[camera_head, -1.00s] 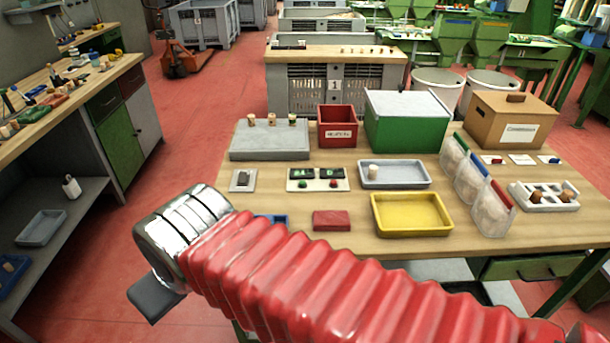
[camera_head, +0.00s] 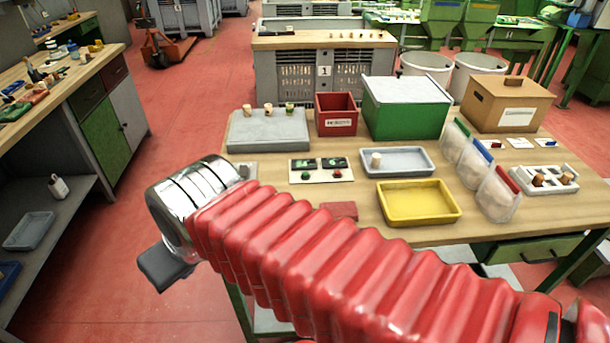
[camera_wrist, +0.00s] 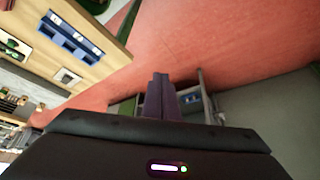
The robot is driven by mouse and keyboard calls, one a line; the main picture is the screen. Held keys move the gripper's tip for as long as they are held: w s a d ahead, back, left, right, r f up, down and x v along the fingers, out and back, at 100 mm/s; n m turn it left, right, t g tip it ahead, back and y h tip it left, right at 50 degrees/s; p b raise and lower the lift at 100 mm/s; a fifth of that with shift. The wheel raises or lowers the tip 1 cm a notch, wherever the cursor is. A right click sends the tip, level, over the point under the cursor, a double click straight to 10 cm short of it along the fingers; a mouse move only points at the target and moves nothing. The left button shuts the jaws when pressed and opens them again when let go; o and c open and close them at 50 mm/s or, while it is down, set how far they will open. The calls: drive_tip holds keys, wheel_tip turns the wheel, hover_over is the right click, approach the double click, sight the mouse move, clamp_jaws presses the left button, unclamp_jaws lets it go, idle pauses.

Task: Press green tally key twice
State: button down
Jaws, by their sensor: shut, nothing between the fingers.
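The tally panel (camera_head: 321,165) is a pale plate on the wooden table with two dark displays. The green key (camera_head: 306,176) is at its front left, and a red key (camera_head: 336,174) is to the right of it. In the head view my red-sleeved arm reaches left across the front, ending in a chrome wrist left of the table, well apart from the panel. My gripper's fingers (camera_wrist: 160,96) show in the wrist view, shut and empty, with red floor and grey furniture beyond. At that view's left edge a pale panel with a green part shows, cut off.
A yellow tray (camera_head: 425,211), a grey tray (camera_head: 397,172) holding a cork and a red pad (camera_head: 340,210) lie near the panel. A grey block (camera_head: 266,134) with corks and a red box (camera_head: 336,128) stand behind. A blue compartment tray (camera_wrist: 68,40) shows in the wrist view.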

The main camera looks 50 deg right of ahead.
drive_tip(key=w+d+m+y, duration=0.1)
drive_tip(key=w+d+m, duration=0.2)
drive_tip(key=w+d, duration=0.65)
drive_tip(key=m+t+h, duration=0.3)
drive_tip(key=m, duration=0.5)
hover_over(306, 174)
drive_tip(key=s, duration=0.1)
wheel_tip(306, 174, down, 7)
drive_tip(key=shift+a+f, duration=0.1)
drive_tip(key=shift+f, duration=4.25)
drive_tip(key=shift+f, duration=0.1)
drive_tip(key=shift+f, duration=0.3)
